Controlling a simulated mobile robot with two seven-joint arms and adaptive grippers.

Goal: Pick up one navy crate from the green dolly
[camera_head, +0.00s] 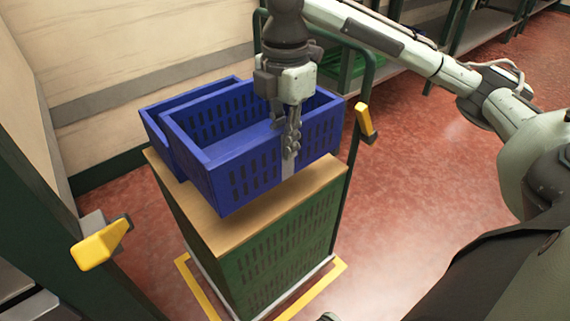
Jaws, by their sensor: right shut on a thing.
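A navy crate (218,166) is held above the wooden top of the green dolly (268,258). It is empty, and a shadow shows on the board below it. My right gripper (291,150) points down and is shut on the crate's near right wall. A second navy crate (158,133) sits behind and to the left, partly hidden by the first one. The dolly's wooden top (228,232) is bare along its front. My left gripper does not show.
Yellow handles stand at the left (101,245) and right (365,123) of the dolly. Yellow floor tape (312,293) runs around its base. A wooden wall (110,50) is behind. Green-framed shelves (482,32) stand at the back right. The red floor to the right is clear.

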